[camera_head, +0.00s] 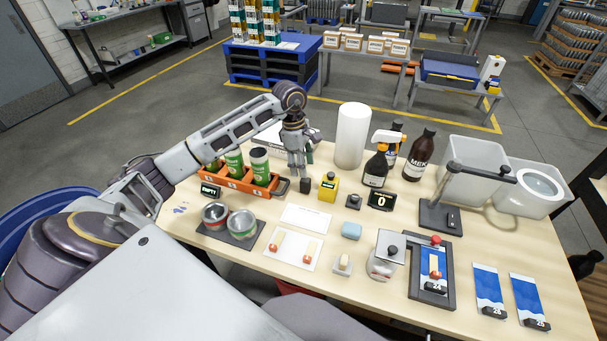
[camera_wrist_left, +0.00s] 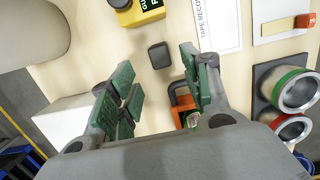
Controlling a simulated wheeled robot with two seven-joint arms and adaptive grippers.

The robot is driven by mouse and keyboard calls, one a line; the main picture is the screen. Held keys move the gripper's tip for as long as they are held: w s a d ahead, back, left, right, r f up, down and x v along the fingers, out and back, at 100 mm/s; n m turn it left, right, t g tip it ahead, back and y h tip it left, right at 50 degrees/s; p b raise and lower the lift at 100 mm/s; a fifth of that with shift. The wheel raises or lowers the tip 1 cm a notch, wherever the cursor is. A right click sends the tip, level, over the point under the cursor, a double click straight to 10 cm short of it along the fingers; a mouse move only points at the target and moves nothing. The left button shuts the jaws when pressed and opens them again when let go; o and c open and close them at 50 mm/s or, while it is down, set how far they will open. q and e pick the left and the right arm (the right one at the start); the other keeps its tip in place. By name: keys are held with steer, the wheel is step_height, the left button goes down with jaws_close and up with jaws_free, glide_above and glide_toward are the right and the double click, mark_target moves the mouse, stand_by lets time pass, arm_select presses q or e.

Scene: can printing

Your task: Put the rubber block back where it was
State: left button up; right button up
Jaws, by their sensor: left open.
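A small dark block (camera_head: 306,185), which looks like the rubber block, stands on the table between the orange can carrier (camera_head: 277,187) and a yellow box (camera_head: 329,189). In the left wrist view the dark block (camera_wrist_left: 159,55) lies just beyond the fingertips, in line with the gap between them. My left gripper (camera_head: 298,172) points down close to the block. Its green-padded fingers (camera_wrist_left: 158,78) are apart, with nothing between them. Whether a finger touches the block cannot be told. My right gripper is out of view.
The carrier with green cans is close to the left of my gripper; its handle end (camera_wrist_left: 183,101) shows by a finger. A white roll (camera_head: 352,136) and spray bottle (camera_head: 376,167) stand behind and right. A white card (camera_head: 306,218) lies in front.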

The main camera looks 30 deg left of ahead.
arm_select(q)
steer(key=shift+s+a+r+b, duration=0.1)
steer(key=shift+a+r+b, duration=0.05)
steer(key=shift+r, duration=0.85)
steer(key=shift+a+r+b, duration=0.15)
steer(key=shift+r, duration=0.8)
